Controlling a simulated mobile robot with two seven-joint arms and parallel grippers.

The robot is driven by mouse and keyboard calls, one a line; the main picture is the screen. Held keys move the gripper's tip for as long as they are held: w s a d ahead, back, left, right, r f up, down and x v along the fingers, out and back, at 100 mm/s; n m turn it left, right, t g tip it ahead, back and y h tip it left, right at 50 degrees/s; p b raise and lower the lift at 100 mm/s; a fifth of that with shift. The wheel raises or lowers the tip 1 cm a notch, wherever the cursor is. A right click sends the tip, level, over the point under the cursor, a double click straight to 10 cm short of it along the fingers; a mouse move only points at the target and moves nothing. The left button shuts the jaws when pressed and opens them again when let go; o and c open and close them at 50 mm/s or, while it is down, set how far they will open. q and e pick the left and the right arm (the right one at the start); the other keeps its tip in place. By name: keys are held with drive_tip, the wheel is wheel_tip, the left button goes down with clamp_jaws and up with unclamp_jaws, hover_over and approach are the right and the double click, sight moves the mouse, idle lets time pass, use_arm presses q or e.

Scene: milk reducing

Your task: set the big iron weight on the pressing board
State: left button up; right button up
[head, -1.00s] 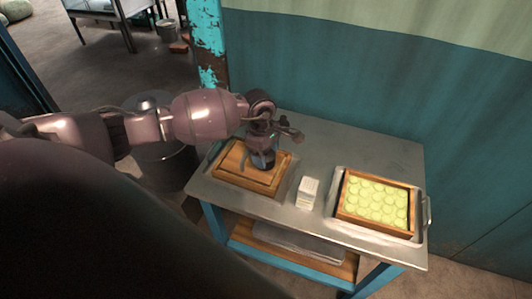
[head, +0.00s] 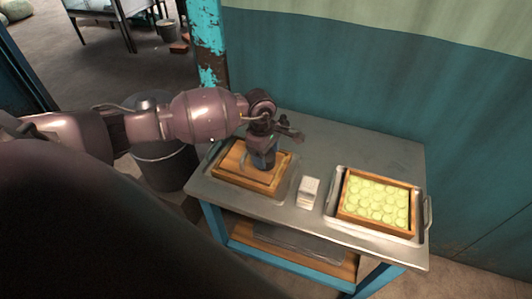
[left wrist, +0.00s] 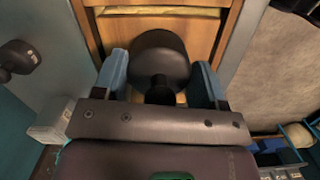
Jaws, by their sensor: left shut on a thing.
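The big iron weight (head: 263,159) is a dark, rounded block in my left gripper (head: 262,146). It is over the middle of the wooden pressing board (head: 229,176), upright and seemingly at its surface; the contact under it is hidden. The board lies in a metal tray at the table's left end. In the left wrist view the weight's round dark body (left wrist: 160,58) shows between the two blue fingers of the gripper (left wrist: 160,85), with the board (left wrist: 229,30) beyond. My right gripper is not in view.
A small white box (head: 308,192) stands right of the board. A wooden frame (head: 345,212) of pale yellow-green rounds sits in a metal tray at the right. A dark knobbed object (left wrist: 18,62) stands beside the board in the left wrist view. The table's back middle (head: 345,145) is clear.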

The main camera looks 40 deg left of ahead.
use_arm(q)
drive_tip(key=shift+w+r, duration=0.1)
drive_tip(key=shift+r, duration=0.05)
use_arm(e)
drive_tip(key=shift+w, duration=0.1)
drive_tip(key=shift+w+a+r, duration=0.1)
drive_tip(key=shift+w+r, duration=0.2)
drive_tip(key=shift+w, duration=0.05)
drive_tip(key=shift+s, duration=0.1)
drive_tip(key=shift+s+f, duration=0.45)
use_arm(q)
drive_tip(key=o, duration=1.7)
drive_tip(key=shift+f, duration=0.2)
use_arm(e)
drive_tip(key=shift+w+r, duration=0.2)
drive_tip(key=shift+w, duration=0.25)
